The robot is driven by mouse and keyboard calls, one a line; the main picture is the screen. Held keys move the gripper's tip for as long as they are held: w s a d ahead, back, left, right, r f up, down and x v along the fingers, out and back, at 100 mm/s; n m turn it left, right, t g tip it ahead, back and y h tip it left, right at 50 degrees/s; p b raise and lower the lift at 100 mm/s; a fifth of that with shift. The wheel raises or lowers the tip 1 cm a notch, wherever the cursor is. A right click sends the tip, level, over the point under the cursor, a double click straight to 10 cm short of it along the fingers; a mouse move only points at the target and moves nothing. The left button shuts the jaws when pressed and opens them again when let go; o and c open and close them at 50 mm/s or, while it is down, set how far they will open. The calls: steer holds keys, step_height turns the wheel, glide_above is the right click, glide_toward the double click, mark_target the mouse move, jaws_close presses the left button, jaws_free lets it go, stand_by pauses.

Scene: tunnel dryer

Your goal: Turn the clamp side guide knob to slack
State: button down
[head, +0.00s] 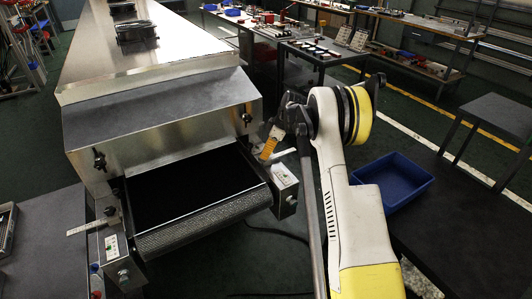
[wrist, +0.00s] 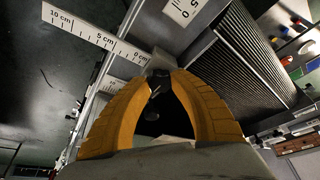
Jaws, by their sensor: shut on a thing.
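My gripper (head: 267,153) is at the right side of the tunnel dryer's outlet, beside the conveyor belt (head: 190,187). In the wrist view its two orange fingers (wrist: 161,75) come together at the tips, shut on a small dark knob (wrist: 156,86). The fingers hide much of the knob, so its turn angle cannot be told. A white ruler marked 0, 5 and 10 cm (wrist: 95,38) runs up to the fingertips from the left. In the head view my gripper and arm hide the knob.
Black knobs sit on the hood's left (head: 99,160) and right (head: 246,117). Another ruler (head: 88,228) sticks out on the belt's left side. A blue bin (head: 393,181) lies right of my arm. Workbenches stand behind, with open floor between.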

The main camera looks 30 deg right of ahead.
stand_by(0.3)
steer(key=c, duration=1)
jaws_free()
steer(key=shift+c, duration=0.2)
steer(key=v, duration=1.2)
steer(key=shift+d, duration=0.1)
